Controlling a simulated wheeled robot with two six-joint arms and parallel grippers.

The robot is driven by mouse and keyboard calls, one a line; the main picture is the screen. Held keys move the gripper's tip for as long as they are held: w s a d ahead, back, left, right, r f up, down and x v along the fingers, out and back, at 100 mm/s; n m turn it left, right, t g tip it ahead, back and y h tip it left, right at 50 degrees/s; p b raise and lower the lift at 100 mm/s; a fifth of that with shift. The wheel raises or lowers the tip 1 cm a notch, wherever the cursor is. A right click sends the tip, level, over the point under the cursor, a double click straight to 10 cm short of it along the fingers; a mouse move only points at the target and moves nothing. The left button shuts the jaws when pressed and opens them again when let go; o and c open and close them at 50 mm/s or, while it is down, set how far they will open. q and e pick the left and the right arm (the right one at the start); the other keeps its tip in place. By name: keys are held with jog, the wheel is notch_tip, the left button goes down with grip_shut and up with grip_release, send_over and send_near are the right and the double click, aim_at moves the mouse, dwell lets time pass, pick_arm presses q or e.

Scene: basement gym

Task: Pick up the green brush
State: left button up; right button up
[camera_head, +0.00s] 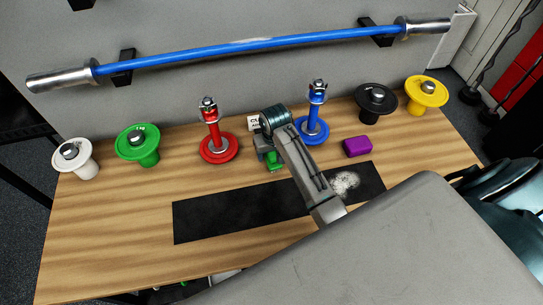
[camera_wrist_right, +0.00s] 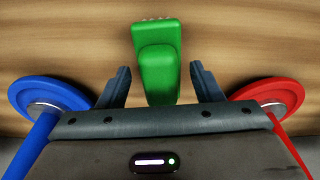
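The green brush (camera_wrist_right: 157,60) lies on the wooden table, between the two fingers of my right gripper (camera_wrist_right: 160,85) in the right wrist view. The fingers are spread apart, with a gap on each side of the brush. In the head view my right gripper (camera_head: 269,150) is over the table between the red and blue stands, and a bit of the green brush (camera_head: 274,163) shows beneath it. Most of the brush is hidden there by the gripper. My left gripper is not in view.
A red stand (camera_head: 219,148) and a blue stand (camera_head: 312,130) flank the gripper closely. A purple block (camera_head: 357,146) lies to the right. A black mat (camera_head: 225,217) with white powder (camera_head: 345,183) lies in front. A blue barbell (camera_head: 250,46) runs along the back.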

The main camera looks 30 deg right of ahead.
jog(key=c, duration=0.9)
jog(key=shift+r+b, duration=0.45)
notch_tip(320, 180, up, 2)
jog(key=shift+w+r+b, duration=0.1)
jog(key=shift+b, duration=0.65)
jog(key=shift+s+d+r+b, duration=0.3)
jog(key=shift+s+d+b, duration=0.45)
jog(key=shift+s, duration=1.85)
jog(key=shift+s+d+r+b, duration=0.35)
jog(key=shift+s+d+b, duration=0.4)
jog(key=shift+s, duration=1.85)
jog(key=shift+s+d+r+b, duration=0.3)
jog(key=shift+s+d+b, duration=0.4)
jog(key=shift+s, duration=1.9)
